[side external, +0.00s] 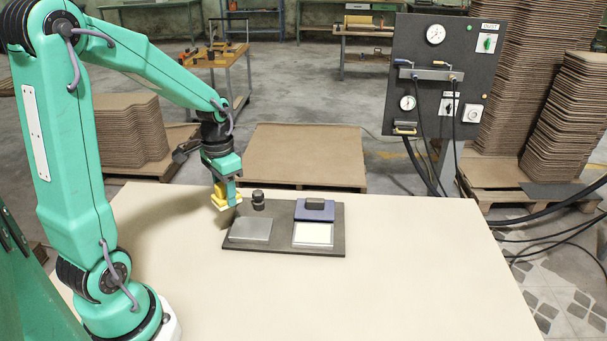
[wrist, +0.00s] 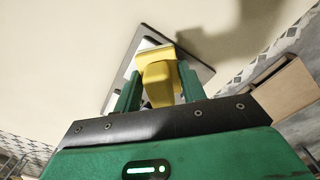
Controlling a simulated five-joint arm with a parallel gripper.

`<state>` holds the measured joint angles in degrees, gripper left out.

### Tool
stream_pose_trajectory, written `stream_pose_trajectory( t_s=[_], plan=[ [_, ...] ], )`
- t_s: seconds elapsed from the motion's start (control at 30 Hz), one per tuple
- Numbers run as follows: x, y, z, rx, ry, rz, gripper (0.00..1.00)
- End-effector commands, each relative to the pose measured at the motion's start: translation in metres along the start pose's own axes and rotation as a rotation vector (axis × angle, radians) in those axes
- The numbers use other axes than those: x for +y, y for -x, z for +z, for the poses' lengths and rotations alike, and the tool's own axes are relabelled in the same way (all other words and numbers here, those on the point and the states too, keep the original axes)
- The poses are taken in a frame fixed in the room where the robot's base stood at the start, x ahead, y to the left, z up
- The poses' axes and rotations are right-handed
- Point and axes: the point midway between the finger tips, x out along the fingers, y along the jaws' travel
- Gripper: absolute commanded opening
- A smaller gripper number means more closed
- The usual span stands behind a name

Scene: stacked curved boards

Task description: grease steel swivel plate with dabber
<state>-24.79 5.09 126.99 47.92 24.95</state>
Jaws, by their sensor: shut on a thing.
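My gripper (side external: 226,184) is shut on the yellow dabber (side external: 227,200), which hangs below the jaws at the back left corner of a dark board. In the wrist view the dabber (wrist: 158,84) sits between the two green fingers and hides part of the board. The steel swivel plate (side external: 250,230) is a flat grey square on the front left of the board, just in front and right of the dabber. The dabber appears apart from the plate; its exact height is hard to tell.
The dark board (side external: 283,249) also bears a white pad (side external: 313,234) with a blue lid-like part (side external: 319,211) behind it, and a black knob (side external: 258,201) close to the dabber's right. The beige table (side external: 400,285) is otherwise clear. A gauge panel (side external: 435,75) stands behind.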

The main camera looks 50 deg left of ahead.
Motion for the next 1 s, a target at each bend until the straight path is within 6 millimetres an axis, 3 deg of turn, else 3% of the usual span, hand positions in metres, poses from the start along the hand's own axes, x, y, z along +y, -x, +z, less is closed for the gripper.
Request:
stream_pose_trajectory(
  t_s=[0.27,1.0],
  plan=[
    [0.0,-0.011,0.0,-0.001,0.0,0.001,0.22],
    [0.003,-0.082,-0.003,-0.003,-0.002,0.001,0.22]
  ],
)
